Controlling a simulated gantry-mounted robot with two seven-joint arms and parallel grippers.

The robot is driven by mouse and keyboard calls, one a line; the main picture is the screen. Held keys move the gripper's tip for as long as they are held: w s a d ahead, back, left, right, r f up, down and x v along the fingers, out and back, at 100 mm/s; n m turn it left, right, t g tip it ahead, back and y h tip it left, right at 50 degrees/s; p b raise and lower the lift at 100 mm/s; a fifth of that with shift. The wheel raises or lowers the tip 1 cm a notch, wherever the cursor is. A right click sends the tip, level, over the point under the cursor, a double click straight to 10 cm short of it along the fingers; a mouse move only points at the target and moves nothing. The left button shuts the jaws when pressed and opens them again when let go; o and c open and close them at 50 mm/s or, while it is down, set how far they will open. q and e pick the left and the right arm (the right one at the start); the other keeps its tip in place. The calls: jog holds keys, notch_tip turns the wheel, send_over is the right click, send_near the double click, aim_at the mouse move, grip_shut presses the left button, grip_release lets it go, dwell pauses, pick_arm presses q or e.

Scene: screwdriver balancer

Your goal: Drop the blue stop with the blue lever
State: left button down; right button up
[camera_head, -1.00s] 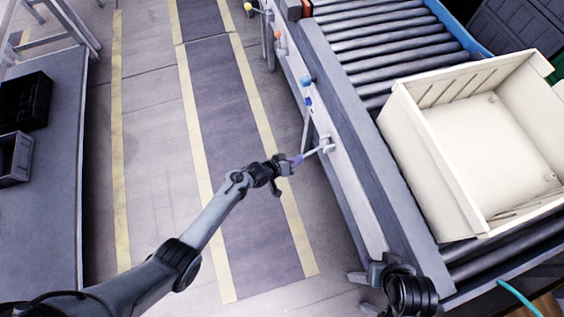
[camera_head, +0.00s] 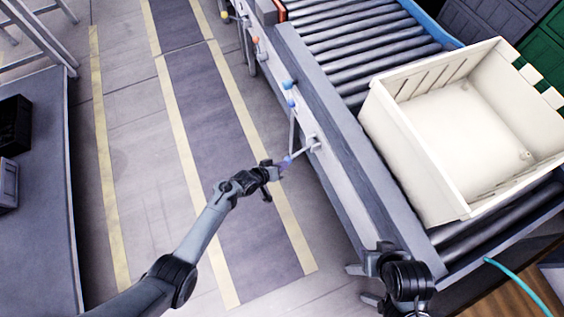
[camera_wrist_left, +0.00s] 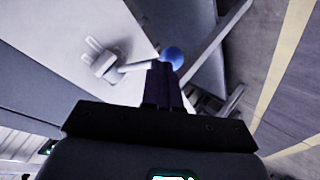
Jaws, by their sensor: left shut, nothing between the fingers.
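The blue lever (camera_head: 300,153) sticks out from a pivot on the conveyor's side, slanting down to the left, with a round blue knob (camera_head: 287,160) at its free end. In the left wrist view the knob (camera_wrist_left: 173,57) is just beyond the fingertips. My left gripper (camera_head: 279,169) is shut and empty, its fingertips at the knob; I cannot tell whether they touch. My right gripper (camera_head: 371,266) seems to be by the conveyor's near end, its jaws unclear. I cannot make out the blue stop.
A cream tote (camera_head: 425,160) stands on the conveyor rollers (camera_head: 350,40). More knobs line the conveyor's side: blue (camera_head: 287,85), orange (camera_head: 256,39) and yellow (camera_head: 224,15). A grey table (camera_head: 40,220) is at left. The taped floor lane between is clear.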

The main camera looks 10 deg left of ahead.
pick_arm(q)
jog(key=r+p+v, duration=0.1)
jog(key=p+v, duration=0.4)
jog(key=v, duration=0.6)
jog(key=shift+s+d, duration=0.1)
jog(key=shift+s, duration=0.05)
jog(key=s+f+g, duration=0.1)
jog(key=s, duration=1)
jog(key=s+a+r+m+g+y, duration=0.1)
jog(key=s+a+r+g+y, duration=0.3)
jog(key=r, duration=0.6)
jog(key=s+a+r+m+y, duration=0.1)
jog(key=s+a+r+y, duration=0.2)
jog(key=s+a+r, duration=0.6)
jog(key=w+d+r+p, duration=0.1)
jog(key=r+p, duration=1.5)
jog(key=w+d+r+p, duration=0.1)
jog(key=d+r+p, duration=0.1)
jog(key=r+p, duration=1.4)
jog(key=shift+w+d+r+m, duration=0.25)
jog(key=shift+w+r+m, duration=0.1)
jog(key=shift+r, duration=0.45)
